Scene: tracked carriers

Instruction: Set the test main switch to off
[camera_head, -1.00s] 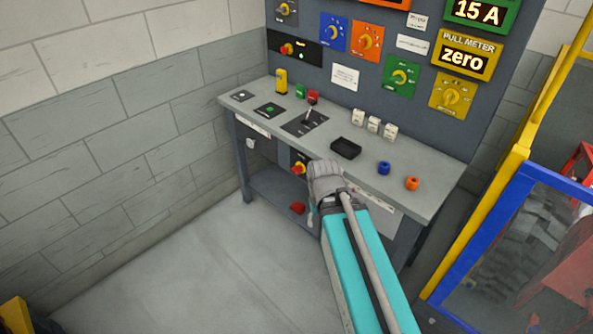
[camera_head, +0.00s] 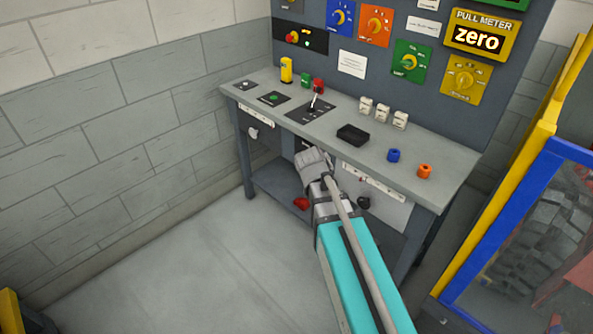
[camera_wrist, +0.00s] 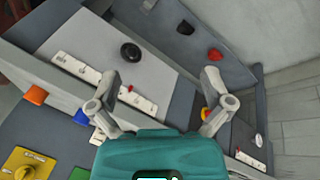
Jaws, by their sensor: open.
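My gripper (camera_head: 316,160) is in front of the bench's front edge, near the lower panels; in the wrist view (camera_wrist: 160,78) its two fingers are spread with nothing between them. A red-and-yellow rotary knob (camera_wrist: 206,113) shows partly behind the right finger in the wrist view; in the head view my gripper hides that spot. Another red-and-yellow knob (camera_head: 293,37) is on a black plate of the upright panel. I cannot read which is labelled the test main switch, nor make out the lower knob's setting.
The bench top (camera_head: 440,169) carries a lever (camera_head: 315,98), a black tray (camera_head: 352,134), white switches, a blue knob (camera_head: 393,155) and an orange knob (camera_head: 425,171). A black knob (camera_head: 363,203) is on the lower right panel. A blue-framed cage (camera_head: 487,240) stands right.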

